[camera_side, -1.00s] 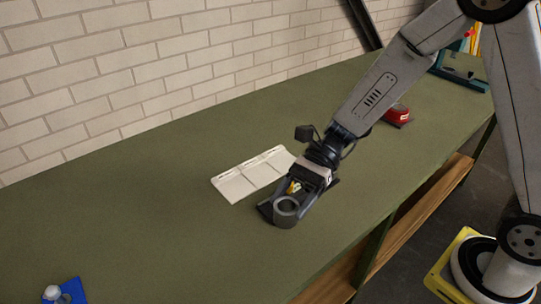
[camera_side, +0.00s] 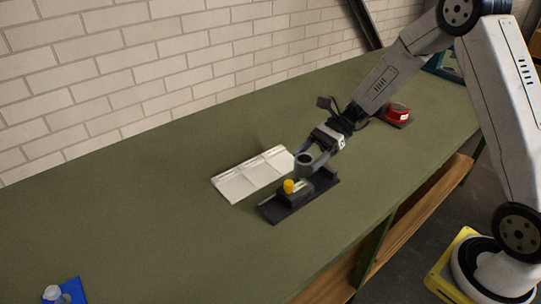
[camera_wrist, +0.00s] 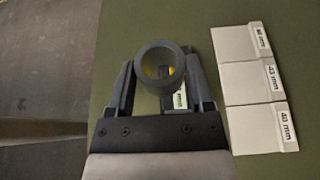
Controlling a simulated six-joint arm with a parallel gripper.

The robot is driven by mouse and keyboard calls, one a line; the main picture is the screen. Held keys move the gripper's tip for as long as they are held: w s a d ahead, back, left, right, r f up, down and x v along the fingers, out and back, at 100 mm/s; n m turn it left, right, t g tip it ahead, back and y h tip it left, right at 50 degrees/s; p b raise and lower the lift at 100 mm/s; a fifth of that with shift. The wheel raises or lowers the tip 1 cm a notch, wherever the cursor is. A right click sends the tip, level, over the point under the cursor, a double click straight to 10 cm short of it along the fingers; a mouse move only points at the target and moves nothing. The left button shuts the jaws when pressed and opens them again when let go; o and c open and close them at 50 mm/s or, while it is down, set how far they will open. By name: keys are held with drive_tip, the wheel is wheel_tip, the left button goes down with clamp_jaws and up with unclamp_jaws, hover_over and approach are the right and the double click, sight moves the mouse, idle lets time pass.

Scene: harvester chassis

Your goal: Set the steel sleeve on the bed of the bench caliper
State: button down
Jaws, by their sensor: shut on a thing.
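The steel sleeve (camera_side: 303,170) is a short grey ring. It is held in my gripper (camera_side: 313,160), above the far side of the bench caliper. In the wrist view the sleeve (camera_wrist: 160,89) sits between the two fingers of my gripper (camera_wrist: 161,75), its hole facing the camera. The bench caliper (camera_side: 290,208) is a dark, long block with a yellow knob on the green bench. In the wrist view the sleeve and fingers cover most of it; a yellow bit and a small "mm" label show through and beside the sleeve.
A white three-part board (camera_side: 250,175) with mm labels lies behind the caliper; it also shows in the wrist view (camera_wrist: 255,90). A red object (camera_side: 398,111) on a dark base stands farther right. A blue pad (camera_side: 66,291) with a small bottle is front left. The bench between is clear.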

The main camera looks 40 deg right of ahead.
drive_tip(key=w+d+f+m+t, duration=0.1)
drive_tip(key=w+d, duration=0.1)
drive_tip(key=d, duration=0.5)
drive_tip(key=shift+d+f, duration=0.2)
drive_tip(key=shift+d, duration=0.2)
drive_tip(key=shift+f, duration=0.1)
drive_tip(key=shift+f, duration=2.15)
drive_tip(key=shift+f, duration=1.7)
idle(1.8)
unclamp_jaws()
drive_tip(key=shift+s, duration=0.1)
drive_tip(key=shift+d, duration=0.1)
drive_tip(key=shift+v, duration=3.8)
